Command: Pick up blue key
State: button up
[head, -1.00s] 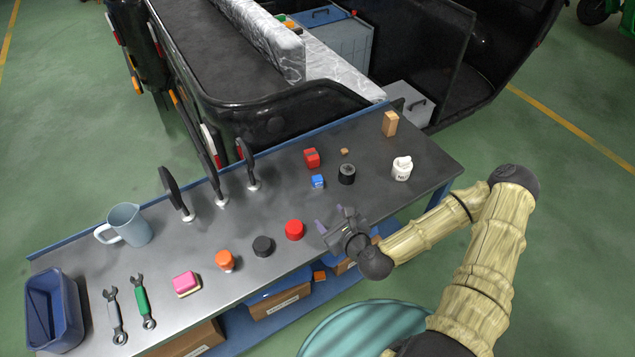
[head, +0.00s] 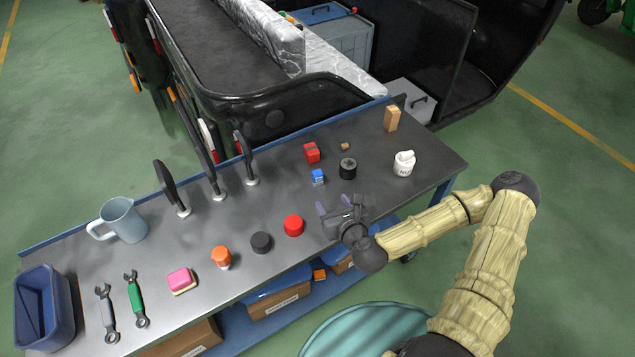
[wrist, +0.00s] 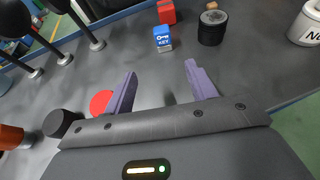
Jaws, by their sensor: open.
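The blue key (head: 318,177) is a small blue block standing on the dark table, just in front of a red block. In the wrist view the blue key (wrist: 162,38) shows a white key symbol and the word KEY, upright ahead of the fingertips. My gripper (head: 335,207) is over the table's front part, on the near side of the blue key and apart from it. In the wrist view its two purple fingers (wrist: 160,68) are spread with nothing between them.
A red block (head: 312,152) stands behind the key, and a black cylinder (head: 347,168) stands to its right. A red round knob (head: 294,225) is left of my gripper. A white jar (head: 404,163) stands at the right. Bare table lies between fingers and key.

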aim_at(319, 178)
jog(key=shift+w+a+f, duration=0.2)
jog(key=shift+w, duration=0.2)
jog(key=p+x, duration=0.1)
jog(key=x, duration=0.8)
jog(key=shift+w, duration=0.1)
jog(key=shift+w, duration=0.1)
jog(key=shift+w+a+p, duration=0.1)
jog(key=shift+w+p, duration=0.15)
jog(key=shift+p, duration=0.1)
jog(key=shift+r+p+x, duration=0.2)
jog(key=shift+p+x, duration=0.3)
jog(key=shift+x, duration=1.8)
jog(key=shift+w+d, duration=0.15)
jog(key=shift+d, duration=0.05)
jog(key=c, duration=1.1)
